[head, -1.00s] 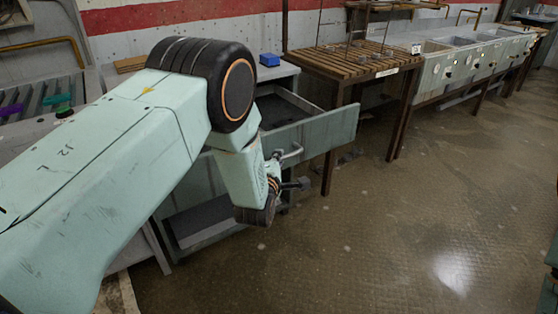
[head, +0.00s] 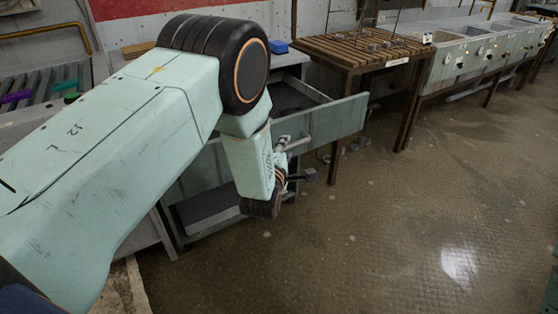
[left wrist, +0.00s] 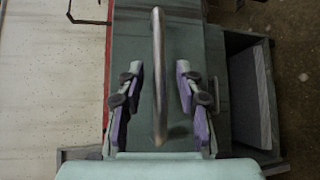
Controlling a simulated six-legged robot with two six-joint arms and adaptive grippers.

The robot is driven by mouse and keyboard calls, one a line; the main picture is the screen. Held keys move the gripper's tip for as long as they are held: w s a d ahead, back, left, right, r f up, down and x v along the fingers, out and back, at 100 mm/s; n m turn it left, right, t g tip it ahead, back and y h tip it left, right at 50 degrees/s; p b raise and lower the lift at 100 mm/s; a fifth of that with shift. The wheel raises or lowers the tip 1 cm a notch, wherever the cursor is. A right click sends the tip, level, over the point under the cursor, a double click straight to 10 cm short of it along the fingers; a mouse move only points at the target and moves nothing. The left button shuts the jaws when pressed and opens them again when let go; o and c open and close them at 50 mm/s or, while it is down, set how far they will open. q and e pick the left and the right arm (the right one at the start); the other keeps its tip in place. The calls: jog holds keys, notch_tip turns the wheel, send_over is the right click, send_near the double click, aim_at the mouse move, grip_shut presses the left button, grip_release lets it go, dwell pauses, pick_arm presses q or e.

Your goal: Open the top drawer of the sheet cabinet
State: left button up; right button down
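The top drawer (head: 338,119) of the grey-green sheet cabinet stands pulled out in the head view, with its open inside showing behind the front panel. Its metal bar handle (head: 298,143) is on the front, close to my left gripper (head: 300,176). In the left wrist view the handle (left wrist: 158,70) runs upright between the two separated fingers of the left gripper (left wrist: 159,95). There is a gap on both sides, and neither finger visibly touches the bar. My left arm hides part of the cabinet. My right gripper is not in view.
A lower opening of the cabinet with a grey tray (head: 205,203) shows below the drawer. A blue box (head: 281,47) sits on the cabinet top. The floor (head: 430,210) to the right is clear.

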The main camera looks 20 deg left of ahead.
pick_arm(q)
jog(key=s+d+r, duration=0.1)
jog(key=s, duration=0.9)
jog(key=shift+s+r, duration=0.3)
jog(key=shift+r, duration=0.05)
jog(key=s+a+f+m+g+h, duration=0.1)
jog(key=s+f+m+g, duration=0.8)
jog(key=s+f+m, duration=0.55)
jog(key=s+f+m+g, duration=0.2)
jog(key=s+m+g, duration=0.1)
jog(key=s, duration=0.8)
jog(key=s+a+f+m+g, duration=0.1)
jog(key=s+f+m+g, duration=0.2)
jog(key=s, duration=0.9)
jog(key=shift+f+g+h, duration=0.25)
jog(key=shift+g+h, duration=0.15)
jog(key=shift+g, duration=0.3)
